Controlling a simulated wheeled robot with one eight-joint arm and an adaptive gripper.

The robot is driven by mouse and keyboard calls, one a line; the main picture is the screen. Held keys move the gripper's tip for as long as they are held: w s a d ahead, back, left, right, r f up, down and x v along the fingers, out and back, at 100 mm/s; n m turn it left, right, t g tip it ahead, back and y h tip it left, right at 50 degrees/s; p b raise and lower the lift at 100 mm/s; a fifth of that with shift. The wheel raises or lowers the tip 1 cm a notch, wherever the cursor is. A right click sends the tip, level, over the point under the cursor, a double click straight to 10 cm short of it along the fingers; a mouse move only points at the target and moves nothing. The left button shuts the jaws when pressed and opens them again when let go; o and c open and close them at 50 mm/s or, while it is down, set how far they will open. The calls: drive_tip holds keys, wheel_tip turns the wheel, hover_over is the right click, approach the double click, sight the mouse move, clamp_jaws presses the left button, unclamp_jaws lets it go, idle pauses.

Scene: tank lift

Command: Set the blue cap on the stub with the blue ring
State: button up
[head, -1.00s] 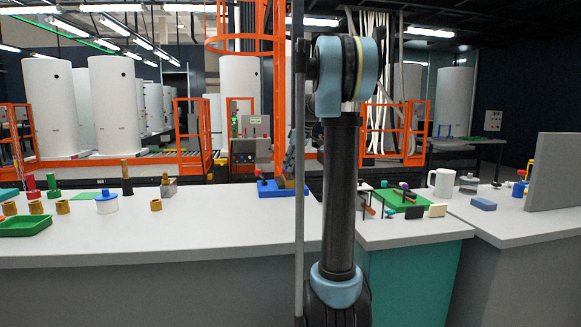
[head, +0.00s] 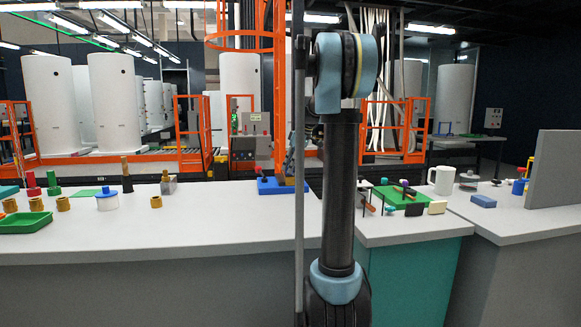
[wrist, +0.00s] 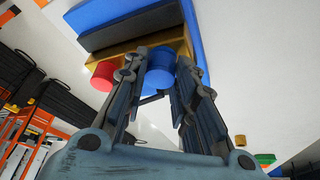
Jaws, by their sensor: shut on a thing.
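In the wrist view, my gripper (wrist: 160,88) has its two fingers on either side of a round blue cap (wrist: 163,60) and is shut on it. The cap is beside a yellow-brown strip at the edge of a blue base (wrist: 191,28); I cannot tell whether it still touches the strip. A red round cap (wrist: 102,75) sits by the same strip, just left of the fingers. In the head view the blue base (head: 290,190) lies on the counter behind my arm, and my gripper is hidden.
A dark block (wrist: 130,27) lies along the blue base. On the right are a green mat (head: 392,193), a white mug (head: 441,181) and a grey panel (head: 557,170).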

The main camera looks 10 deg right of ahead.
drive_tip(key=shift+f, duration=0.35)
drive_tip(key=o, duration=0.9)
drive_tip(key=shift+c, duration=0.2)
drive_tip(key=v, duration=1.1)
drive_tip(key=shift+d+r, duration=0.15)
drive_tip(key=shift+r, duration=0.2)
drive_tip(key=shift+s, duration=0.15)
